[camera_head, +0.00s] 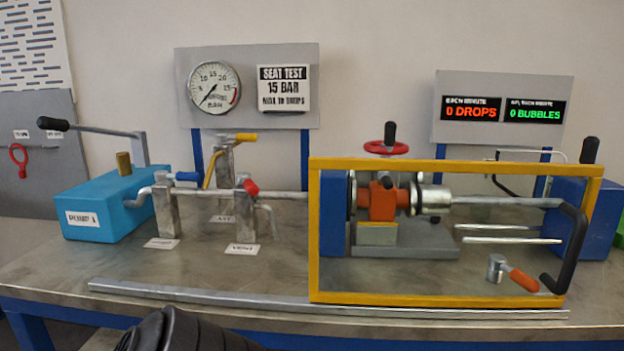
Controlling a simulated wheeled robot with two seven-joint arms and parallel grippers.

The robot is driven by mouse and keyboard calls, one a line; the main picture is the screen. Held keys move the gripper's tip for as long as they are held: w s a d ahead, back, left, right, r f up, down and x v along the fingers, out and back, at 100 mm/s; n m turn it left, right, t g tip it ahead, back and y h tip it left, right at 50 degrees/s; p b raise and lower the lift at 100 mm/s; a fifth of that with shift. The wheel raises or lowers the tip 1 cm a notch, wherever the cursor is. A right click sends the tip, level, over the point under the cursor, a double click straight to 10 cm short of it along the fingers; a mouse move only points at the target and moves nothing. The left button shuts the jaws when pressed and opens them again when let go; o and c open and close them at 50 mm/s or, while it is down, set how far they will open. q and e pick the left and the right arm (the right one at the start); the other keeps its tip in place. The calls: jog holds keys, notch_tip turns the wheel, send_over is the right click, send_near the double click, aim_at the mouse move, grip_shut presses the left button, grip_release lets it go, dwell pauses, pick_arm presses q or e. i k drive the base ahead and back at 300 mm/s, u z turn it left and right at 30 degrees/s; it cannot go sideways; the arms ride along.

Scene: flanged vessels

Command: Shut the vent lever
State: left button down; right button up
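The vent lever has a red grip (250,187) and sits on top of a grey metal post (243,215), behind a white card reading VENT (242,249). The grip looks short and foreshortened, so I cannot tell its exact angle or whether the valve is open. A bent grey outlet pipe (268,215) comes off the post's right side. No gripper fingers show. A dark rounded part at the bottom edge, left of centre, looks like part of my own arm, well below the lever and apart from it.
A blue-handled lever (185,177) stands left of the vent post, and a yellow-handled lever (243,137) behind it. A blue pump box (105,210) is at left. A yellow frame (313,235) stands close on the right. A metal rail (200,295) runs along the front; bare bench lies behind it.

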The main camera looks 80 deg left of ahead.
aim_at(244, 178)
jog(key=z, duration=0.05)
jog(key=k, duration=1.15)
jog(key=u, duration=1.3)
